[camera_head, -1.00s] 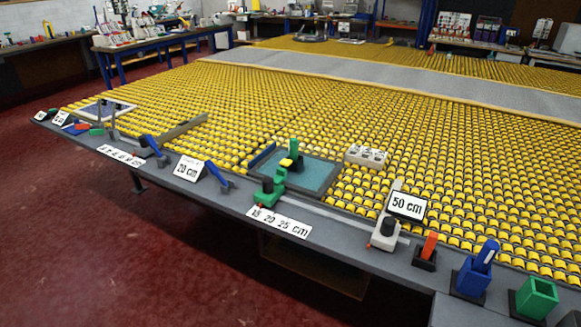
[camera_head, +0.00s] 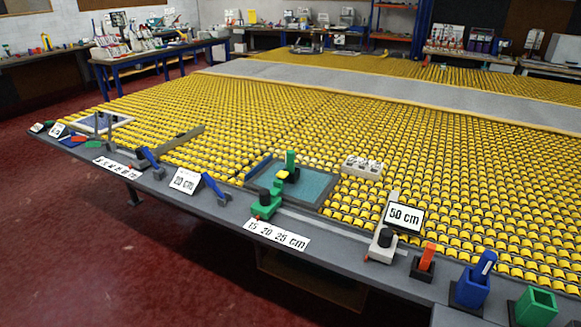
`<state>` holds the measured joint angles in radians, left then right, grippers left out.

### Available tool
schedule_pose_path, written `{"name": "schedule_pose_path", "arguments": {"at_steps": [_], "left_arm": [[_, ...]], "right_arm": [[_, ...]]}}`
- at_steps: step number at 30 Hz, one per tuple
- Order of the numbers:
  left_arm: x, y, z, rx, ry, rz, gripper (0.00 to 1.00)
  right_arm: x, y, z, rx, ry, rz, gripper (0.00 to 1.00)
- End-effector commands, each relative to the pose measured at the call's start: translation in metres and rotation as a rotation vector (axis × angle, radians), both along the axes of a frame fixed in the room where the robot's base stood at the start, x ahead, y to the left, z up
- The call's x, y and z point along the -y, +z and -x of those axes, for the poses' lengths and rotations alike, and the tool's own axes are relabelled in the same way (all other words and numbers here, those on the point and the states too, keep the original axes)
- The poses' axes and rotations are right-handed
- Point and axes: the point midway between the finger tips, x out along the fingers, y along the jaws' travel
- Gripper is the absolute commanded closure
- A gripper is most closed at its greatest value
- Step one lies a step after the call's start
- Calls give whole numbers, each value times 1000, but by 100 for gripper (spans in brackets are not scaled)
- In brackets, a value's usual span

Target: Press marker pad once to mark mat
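A teal mat (camera_head: 316,184) lies in a grey frame on the yellow roller table, near its front edge. A green upright block (camera_head: 291,160) stands at the mat's left part with a small yellow pad (camera_head: 286,176) beside it. I cannot tell for sure which piece is the marker pad. A green device with a black knob (camera_head: 266,202) sits on the front rail by the mat's near left corner. No mark on the mat can be made out at this size. Neither of my grippers is in view.
The grey front rail (camera_head: 335,239) carries a "15 20 25 cm" label (camera_head: 276,235), a white device with a black knob (camera_head: 382,246), a "50 cm" sign (camera_head: 404,215), a blue holder (camera_head: 471,287) and a green box (camera_head: 536,305). Red floor (camera_head: 130,255) in front is clear.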

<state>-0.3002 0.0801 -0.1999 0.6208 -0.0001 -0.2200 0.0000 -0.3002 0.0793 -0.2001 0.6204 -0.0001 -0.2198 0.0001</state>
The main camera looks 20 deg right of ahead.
Motion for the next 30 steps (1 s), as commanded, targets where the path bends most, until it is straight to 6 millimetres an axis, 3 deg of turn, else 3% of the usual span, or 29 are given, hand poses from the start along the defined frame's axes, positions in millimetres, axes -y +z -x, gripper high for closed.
{"name": "schedule_pose_path", "arguments": {"at_steps": [2,3,9,30], "left_arm": [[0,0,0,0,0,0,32],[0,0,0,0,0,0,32],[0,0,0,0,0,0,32],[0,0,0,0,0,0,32]], "right_arm": [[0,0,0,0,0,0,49],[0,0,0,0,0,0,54],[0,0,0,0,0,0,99],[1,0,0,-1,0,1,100]]}}
